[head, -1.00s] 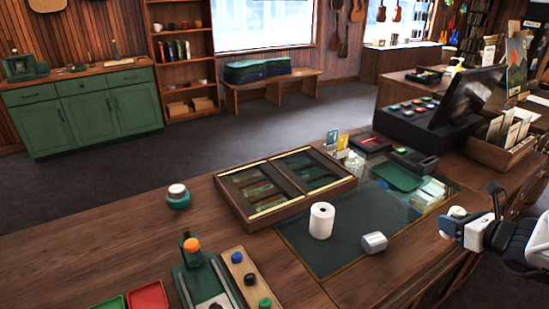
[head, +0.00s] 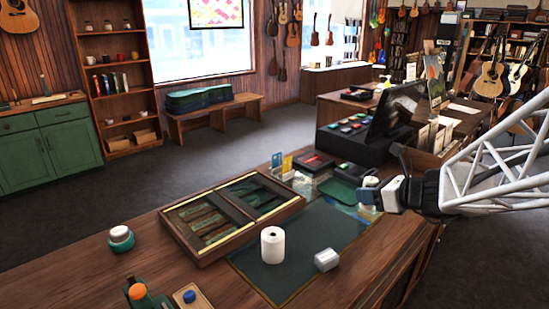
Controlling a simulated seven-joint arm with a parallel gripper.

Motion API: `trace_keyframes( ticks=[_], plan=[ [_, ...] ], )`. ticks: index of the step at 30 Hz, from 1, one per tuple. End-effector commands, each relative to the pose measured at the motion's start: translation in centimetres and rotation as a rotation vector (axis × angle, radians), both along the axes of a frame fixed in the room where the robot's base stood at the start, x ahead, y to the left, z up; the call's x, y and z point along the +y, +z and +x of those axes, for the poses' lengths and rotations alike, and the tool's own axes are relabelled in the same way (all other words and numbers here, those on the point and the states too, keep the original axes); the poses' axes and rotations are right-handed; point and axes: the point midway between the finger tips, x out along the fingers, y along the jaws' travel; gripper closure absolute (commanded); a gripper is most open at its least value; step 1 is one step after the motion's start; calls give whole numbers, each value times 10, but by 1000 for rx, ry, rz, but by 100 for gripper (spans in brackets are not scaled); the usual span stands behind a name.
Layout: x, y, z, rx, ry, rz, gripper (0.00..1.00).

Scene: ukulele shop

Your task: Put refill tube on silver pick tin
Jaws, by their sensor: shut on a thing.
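The silver pick tin (head: 326,260), a small silver-grey rounded block, sits on the dark mat near the counter's front. My gripper (head: 371,190) is above the right part of the counter, behind and right of the tin. It is shut on a small pale rounded piece (head: 370,181), which I take to be the refill tube; the fingers hide most of it. The held piece is apart from the tin. A white paper roll (head: 272,245) stands upright on the mat, just left of the tin.
A wooden display case (head: 232,214) lies left of the roll. A dark monitor (head: 396,112) and a black button box (head: 350,143) stand at the back. A green-and-white jar (head: 121,239) is at the left. Bare mat surrounds the tin.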

Motion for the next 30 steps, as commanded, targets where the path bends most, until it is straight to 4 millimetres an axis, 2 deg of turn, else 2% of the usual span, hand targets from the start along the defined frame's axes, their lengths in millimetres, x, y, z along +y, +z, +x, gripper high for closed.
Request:
trace_keyframes(
  ticks=[16,30],
  plan=[
    [104,1,22,1,199,1,86],
    [197,2,25,-1,366,-1,86]
  ],
)
